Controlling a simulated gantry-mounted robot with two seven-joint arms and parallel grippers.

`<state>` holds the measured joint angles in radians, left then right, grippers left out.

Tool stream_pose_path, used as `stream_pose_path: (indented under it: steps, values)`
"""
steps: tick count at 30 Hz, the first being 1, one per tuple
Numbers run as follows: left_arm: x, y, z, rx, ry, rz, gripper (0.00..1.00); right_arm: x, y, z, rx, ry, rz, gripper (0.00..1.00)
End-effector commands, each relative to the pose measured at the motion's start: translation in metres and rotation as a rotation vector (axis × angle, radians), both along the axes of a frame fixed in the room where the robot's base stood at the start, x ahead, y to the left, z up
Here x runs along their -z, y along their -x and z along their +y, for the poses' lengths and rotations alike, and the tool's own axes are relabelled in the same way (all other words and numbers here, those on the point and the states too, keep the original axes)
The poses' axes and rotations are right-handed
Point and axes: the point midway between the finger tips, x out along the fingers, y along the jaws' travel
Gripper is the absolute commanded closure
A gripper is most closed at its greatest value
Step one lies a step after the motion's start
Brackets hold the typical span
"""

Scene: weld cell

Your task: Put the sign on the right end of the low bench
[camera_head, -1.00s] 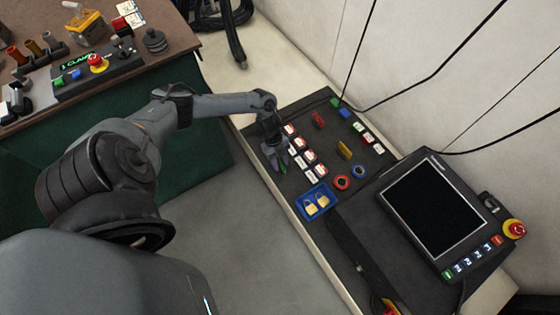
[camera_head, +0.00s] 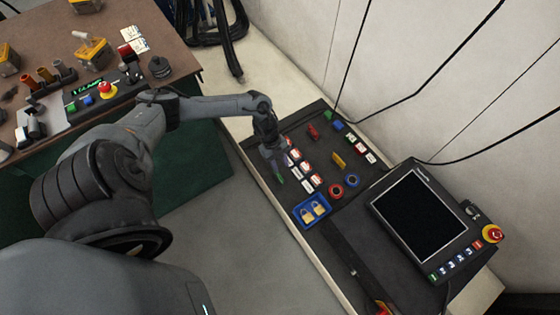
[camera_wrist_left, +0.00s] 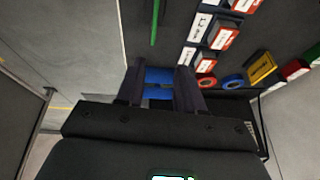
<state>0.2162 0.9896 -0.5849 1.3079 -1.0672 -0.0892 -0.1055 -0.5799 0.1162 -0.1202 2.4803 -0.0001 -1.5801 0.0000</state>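The low bench (camera_head: 262,178) is long and pale, with a dark top crowded with small items. I cannot surely pick out the sign; a red and yellow piece (camera_head: 383,308), cut off by the bottom edge of the head view, may be it. My left gripper (camera_head: 274,168) is over the bench's near edge, beside rows of red and white tags (camera_head: 306,180). In the left wrist view its two fingers (camera_wrist_left: 160,85) stand apart with nothing gripped between them; the blue tray (camera_wrist_left: 158,76) shows behind them. My right gripper is not in view.
The blue tray (camera_head: 301,222) holds yellow padlocks (camera_head: 312,211). A red ring (camera_head: 336,191) and a blue ring (camera_head: 352,181) lie near it. A screen panel (camera_head: 418,216) with a red stop button (camera_head: 492,234) stands to the right. A brown table (camera_head: 172,38) is at upper left.

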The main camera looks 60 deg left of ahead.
Motion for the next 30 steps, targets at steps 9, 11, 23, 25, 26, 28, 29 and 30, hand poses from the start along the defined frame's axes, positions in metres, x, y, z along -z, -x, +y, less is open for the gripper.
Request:
stream_pose_path:
  steps: [9,11,23,25,26,28,29,30]
  values:
    - [-0.03,-0.015,-0.23,-0.321,0.004,-0.284,0.63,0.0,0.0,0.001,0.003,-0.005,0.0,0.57]
    - [-0.055,-0.01,-0.242,-0.473,0.004,-0.289,0.63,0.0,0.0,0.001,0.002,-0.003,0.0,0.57]
    - [-0.159,0.087,-0.211,-1.28,-0.016,0.02,0.63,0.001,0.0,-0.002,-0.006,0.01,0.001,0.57]
    - [-0.165,0.095,-0.208,-1.327,-0.018,0.052,0.63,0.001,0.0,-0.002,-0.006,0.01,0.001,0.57]
    - [-0.166,0.098,-0.207,-1.34,-0.018,0.061,0.63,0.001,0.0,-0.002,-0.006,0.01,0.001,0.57]
    - [-0.168,0.101,-0.206,-1.354,-0.019,0.072,0.63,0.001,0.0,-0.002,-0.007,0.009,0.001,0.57]
    - [-0.168,0.101,-0.206,-1.356,-0.018,0.074,0.63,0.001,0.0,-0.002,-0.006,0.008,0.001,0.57]
    - [-0.168,0.101,-0.206,-1.356,-0.019,0.074,0.63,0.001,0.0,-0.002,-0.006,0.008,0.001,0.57]
